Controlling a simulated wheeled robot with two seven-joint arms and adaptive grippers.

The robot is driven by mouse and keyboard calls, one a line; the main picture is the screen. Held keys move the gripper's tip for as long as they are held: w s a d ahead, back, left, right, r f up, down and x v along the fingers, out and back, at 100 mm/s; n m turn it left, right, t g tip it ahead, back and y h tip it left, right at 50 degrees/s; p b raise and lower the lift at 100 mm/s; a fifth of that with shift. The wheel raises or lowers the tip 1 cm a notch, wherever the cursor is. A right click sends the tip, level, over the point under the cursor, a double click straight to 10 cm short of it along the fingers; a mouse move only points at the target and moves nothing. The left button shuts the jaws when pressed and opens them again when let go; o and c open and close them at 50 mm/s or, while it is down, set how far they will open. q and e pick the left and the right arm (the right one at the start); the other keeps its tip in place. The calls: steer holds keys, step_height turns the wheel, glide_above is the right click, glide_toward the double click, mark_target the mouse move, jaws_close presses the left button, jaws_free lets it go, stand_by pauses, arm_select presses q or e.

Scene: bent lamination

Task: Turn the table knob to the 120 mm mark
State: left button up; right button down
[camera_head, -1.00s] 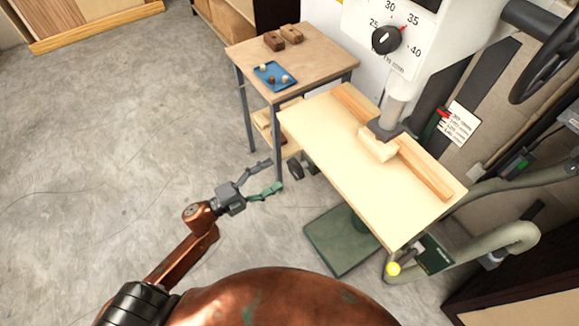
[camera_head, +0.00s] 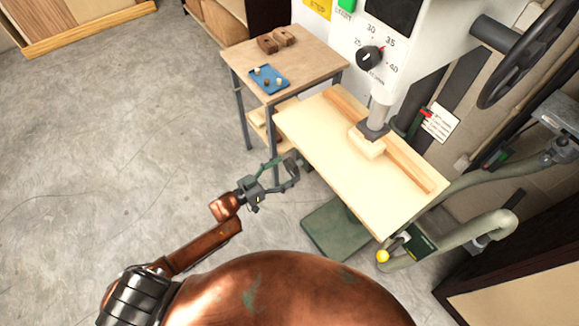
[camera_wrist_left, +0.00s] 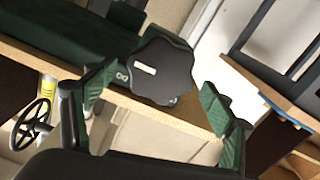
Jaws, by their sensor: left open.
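The table knob (camera_wrist_left: 162,70) is a dark, lobed knob with a white bar mark, upper middle in the left wrist view. A white figure, perhaps an 8, shows at its left edge; other marks are hidden or too small to read. My left gripper (camera_wrist_left: 150,98) is open, with one green finger on each side of the knob's lower part; I cannot tell whether they touch it. In the head view the left gripper (camera_head: 283,172) is below the left edge of the pale machine table (camera_head: 325,150). My right gripper is not in view.
A dial knob (camera_head: 369,57) is on the machine front. A side table (camera_head: 305,62) holds a blue tray (camera_head: 262,85) and brown blocks (camera_head: 275,41). The floor at left is free.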

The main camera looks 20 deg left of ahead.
arm_select(q)
steer(key=shift+x, duration=1.05)
steer(key=c, duration=1.1)
steer(key=shift+a, duration=0.2)
steer(key=shift+d, duration=0.1)
